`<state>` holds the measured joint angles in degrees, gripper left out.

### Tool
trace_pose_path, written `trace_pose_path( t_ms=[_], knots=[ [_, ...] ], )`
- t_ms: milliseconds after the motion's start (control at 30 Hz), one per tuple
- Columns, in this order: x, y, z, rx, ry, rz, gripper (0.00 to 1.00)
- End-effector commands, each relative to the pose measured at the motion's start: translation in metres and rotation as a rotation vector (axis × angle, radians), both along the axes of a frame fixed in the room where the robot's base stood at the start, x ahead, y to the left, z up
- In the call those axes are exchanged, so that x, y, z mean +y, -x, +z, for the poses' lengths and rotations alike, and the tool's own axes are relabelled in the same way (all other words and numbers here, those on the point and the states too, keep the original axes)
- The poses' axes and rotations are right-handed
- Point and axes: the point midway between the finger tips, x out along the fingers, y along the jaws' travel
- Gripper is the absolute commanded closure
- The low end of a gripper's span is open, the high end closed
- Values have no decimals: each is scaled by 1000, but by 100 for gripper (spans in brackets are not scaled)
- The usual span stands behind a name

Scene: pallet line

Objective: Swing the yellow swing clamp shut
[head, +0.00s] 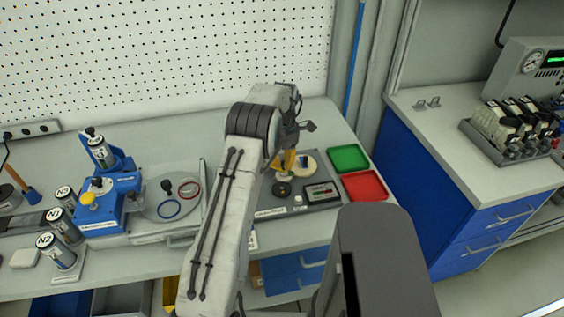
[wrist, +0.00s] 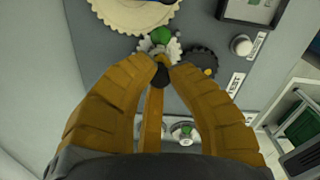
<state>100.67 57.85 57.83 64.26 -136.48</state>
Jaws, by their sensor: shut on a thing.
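My gripper (wrist: 160,70) points down over a grey test panel (wrist: 95,65), its brown-yellow fingers closed together at the tips. The tips close on a dark knob (wrist: 159,76). A yellow bar (wrist: 151,115), which looks like the swing clamp, runs back from the knob between the fingers; the fingers partly hide it. Just beyond the tips is a small pale gear (wrist: 174,47) with a green knob (wrist: 162,35). A dark gear (wrist: 203,62) lies to its right and a large cream gear (wrist: 115,14) beyond. In the head view my gripper (head: 287,168) is low over the panel.
A display (wrist: 250,10) and a white button (wrist: 241,45) are on the panel's right. Green (head: 348,158) and red (head: 364,185) trays stand right of the panel. A blue fixture (head: 110,205) and several labelled cylinders are at left. Bench behind the panel is clear.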

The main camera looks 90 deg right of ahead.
Motion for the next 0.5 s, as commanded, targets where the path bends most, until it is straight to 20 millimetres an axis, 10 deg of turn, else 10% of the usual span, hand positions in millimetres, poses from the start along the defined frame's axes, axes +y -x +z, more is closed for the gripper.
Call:
trace_pose_path(
  t_ms=[500],
  knots=[
    [0, 1, -4, -1, -8, 40, 100]
  ],
)
